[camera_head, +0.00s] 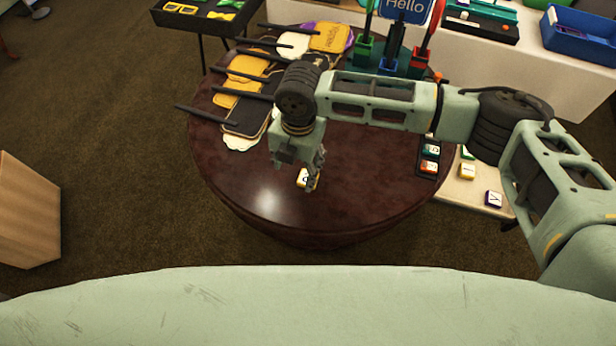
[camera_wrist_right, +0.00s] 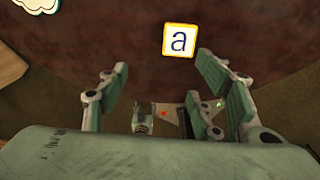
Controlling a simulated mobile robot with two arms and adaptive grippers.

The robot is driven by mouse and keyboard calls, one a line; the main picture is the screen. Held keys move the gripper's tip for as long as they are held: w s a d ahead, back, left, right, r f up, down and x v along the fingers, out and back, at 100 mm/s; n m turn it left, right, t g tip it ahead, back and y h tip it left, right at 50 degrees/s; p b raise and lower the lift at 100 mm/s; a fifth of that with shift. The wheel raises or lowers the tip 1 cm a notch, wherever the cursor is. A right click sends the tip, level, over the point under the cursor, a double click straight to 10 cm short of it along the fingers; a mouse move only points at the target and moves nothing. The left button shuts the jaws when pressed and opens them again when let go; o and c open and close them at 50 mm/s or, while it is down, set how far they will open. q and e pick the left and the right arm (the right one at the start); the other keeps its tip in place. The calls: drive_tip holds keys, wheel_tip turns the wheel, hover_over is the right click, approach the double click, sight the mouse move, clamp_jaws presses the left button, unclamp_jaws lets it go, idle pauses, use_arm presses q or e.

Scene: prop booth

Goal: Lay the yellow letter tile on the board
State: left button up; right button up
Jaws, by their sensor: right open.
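The yellow letter tile (camera_head: 304,178) lies on the dark round table, face up; its white face bears an "a" and its edges are yellow. It also shows in the right wrist view (camera_wrist_right: 179,39), beyond the open fingers. My right gripper (camera_head: 313,181) is open and empty, low over the table at the tile, and partly covers it in the head view. A dark narrow board (camera_head: 427,168) with a few letter tiles lies at the table's right edge, partly hidden by my arm. My left gripper is not in view.
The round table (camera_head: 250,185) is clear at its front. Black-handled paddle signs (camera_head: 247,68) lie at its left. Red, green and blue holders (camera_head: 388,65) with a "Hello" sign stand at the back. A pale surface (camera_head: 455,190) with more tiles is at right.

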drive_tip(key=shift+w+d+r+n+h, duration=0.15)
drive_tip(key=shift+w+d+h, duration=0.05)
drive_tip(key=shift+w+d, duration=0.4)
drive_tip(key=shift+w+d+r+n+h, duration=0.15)
drive_tip(key=shift+w+d+h, duration=0.05)
drive_tip(key=shift+w+d, duration=0.35)
drive_tip(key=f, duration=0.2)
drive_tip(key=f+p, duration=0.1)
drive_tip(key=f, duration=0.4)
drive_tip(key=shift+s+d+p, duration=0.3)
drive_tip(key=shift+d, duration=0.05)
drive_tip(key=shift+f, duration=0.25)
drive_tip(key=shift+c, duration=0.3)
drive_tip(key=c, duration=1.1)
drive_tip(key=shift+o, duration=0.2)
drive_tip(key=shift+r, duration=0.15)
drive_tip(key=shift+r, duration=0.25)
drive_tip(key=r, duration=0.2)
drive_tip(key=r+b, duration=0.1)
drive_tip(key=shift+w+d+r, duration=0.2)
drive_tip(key=shift+d+r, duration=0.1)
drive_tip(key=w+d+r+b, duration=0.1)
drive_tip(key=w+d+r, duration=0.1)
drive_tip(key=d, duration=0.3)
drive_tip(key=w+d+r, duration=0.2)
drive_tip(key=d+r, duration=0.2)
drive_tip(key=d, duration=0.1)
drive_tip(key=shift+w+r+b, duration=0.3)
drive_tip(key=shift+r+b, duration=0.05)
drive_tip(key=shift+b, duration=0.05)
